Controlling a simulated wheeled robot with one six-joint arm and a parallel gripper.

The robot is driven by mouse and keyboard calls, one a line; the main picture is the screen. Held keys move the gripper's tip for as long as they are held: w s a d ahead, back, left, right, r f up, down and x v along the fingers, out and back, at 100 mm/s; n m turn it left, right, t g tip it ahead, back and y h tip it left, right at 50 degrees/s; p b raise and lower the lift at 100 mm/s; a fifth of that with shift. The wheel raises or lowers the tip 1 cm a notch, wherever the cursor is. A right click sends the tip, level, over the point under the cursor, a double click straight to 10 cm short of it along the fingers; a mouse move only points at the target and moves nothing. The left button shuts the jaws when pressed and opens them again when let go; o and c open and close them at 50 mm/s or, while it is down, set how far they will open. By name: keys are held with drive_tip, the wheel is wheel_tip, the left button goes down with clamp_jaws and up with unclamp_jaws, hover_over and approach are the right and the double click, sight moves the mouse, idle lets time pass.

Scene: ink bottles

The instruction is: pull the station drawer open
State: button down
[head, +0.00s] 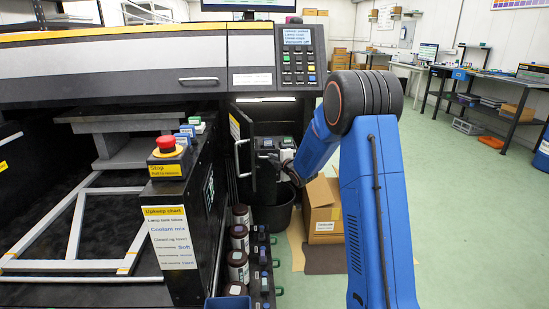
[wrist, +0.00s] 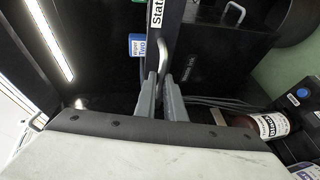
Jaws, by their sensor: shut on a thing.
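In the wrist view, the station drawer (wrist: 183,28) shows as a dark panel with a cut-off white label reading "Stat". A curved metal handle (wrist: 165,50) stands on it. My gripper (wrist: 163,82) has its two grey fingers closed around the lower part of this handle. In the head view, my gripper (head: 274,159) reaches into the dark bay under the control panel, and the handle there is too small to make out. How far the drawer stands out cannot be told.
An open cabinet door with a handle (head: 240,158) stands left of my gripper. Several brown bottles (head: 238,265) stand below. A black bin (head: 272,212) and a cardboard box (head: 322,212) are on the floor nearby. A bottle labelled "Black" (wrist: 268,126) lies right of my fingers in the wrist view.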

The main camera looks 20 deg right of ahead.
drive_tip(key=s+a, duration=0.3)
drive_tip(key=s, duration=1.1)
drive_tip(key=shift+a, duration=0.4)
drive_tip(key=shift+s, duration=0.1)
drive_tip(key=c, duration=1.8)
unclamp_jaws()
drive_tip(key=shift+c, duration=0.2)
drive_tip(key=v, duration=1.2)
drive_tip(key=s+a+r+m+g+h, duration=0.1)
drive_tip(key=s+a+m+g, duration=0.2)
drive_tip(key=s+m, duration=0.6)
drive_tip(key=s+a+r+m+g+h, duration=0.1)
drive_tip(key=s+m+g, duration=0.6)
drive_tip(key=s, duration=2.3)
drive_tip(key=a+r+m, duration=0.1)
drive_tip(key=m, duration=0.1)
drive_tip(key=shift+s+a+r+m+g, duration=0.15)
drive_tip(key=shift+a+r+m+g, duration=0.15)
drive_tip(key=shift+a+g, duration=0.1)
